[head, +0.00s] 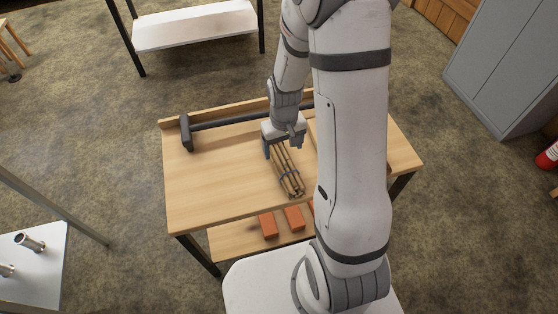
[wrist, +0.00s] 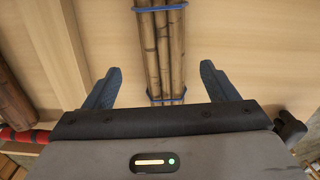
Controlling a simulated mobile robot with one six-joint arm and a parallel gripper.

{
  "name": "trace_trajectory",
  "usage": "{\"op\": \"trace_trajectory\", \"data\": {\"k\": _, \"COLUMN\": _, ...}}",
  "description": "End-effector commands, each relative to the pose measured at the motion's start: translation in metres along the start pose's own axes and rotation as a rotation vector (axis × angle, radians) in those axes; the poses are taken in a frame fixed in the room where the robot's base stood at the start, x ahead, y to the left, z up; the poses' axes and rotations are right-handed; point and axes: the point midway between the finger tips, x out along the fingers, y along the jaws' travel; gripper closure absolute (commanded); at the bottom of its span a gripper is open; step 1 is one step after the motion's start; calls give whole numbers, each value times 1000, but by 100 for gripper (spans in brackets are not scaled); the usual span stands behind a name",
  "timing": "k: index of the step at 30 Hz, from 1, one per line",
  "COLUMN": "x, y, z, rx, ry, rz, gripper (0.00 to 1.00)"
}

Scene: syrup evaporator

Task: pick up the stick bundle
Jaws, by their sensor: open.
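The stick bundle (head: 286,171) is several brown sticks tied with blue bands, lying on the wooden table (head: 210,180). In the wrist view the bundle (wrist: 162,50) runs away from the gripper, in line between the two blue fingers. My gripper (head: 282,148) is over the bundle's far end in the head view. It is open, with one finger on each side of the bundle and a gap on both sides (wrist: 158,85). Whether the fingertips reach down beside the sticks I cannot tell. My arm hides the right part of the table.
A dark bar with a thick end (head: 187,132) lies along the table's back edge. Orange blocks (head: 268,225) sit on the lower shelf. A white table (head: 35,260) with metal cups stands at left, a grey cabinet (head: 505,70) at right. The table's left part is clear.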

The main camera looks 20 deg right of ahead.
Motion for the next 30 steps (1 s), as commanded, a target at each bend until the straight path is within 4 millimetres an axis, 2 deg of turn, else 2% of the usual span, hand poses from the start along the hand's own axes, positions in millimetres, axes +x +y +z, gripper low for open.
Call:
{"op": "trace_trajectory", "data": {"k": 10, "x": 48, "y": -4, "z": 0, "rx": 2, "ry": -2, "rz": 0, "gripper": 20}}
{"op": "trace_trajectory", "data": {"k": 20, "x": 53, "y": -4, "z": 0, "rx": 2, "ry": 0, "rz": 0, "gripper": 21}}
{"op": "trace_trajectory", "data": {"k": 30, "x": 53, "y": -3, "z": -1, "rx": 3, "ry": 1, "rz": 0, "gripper": 49}}
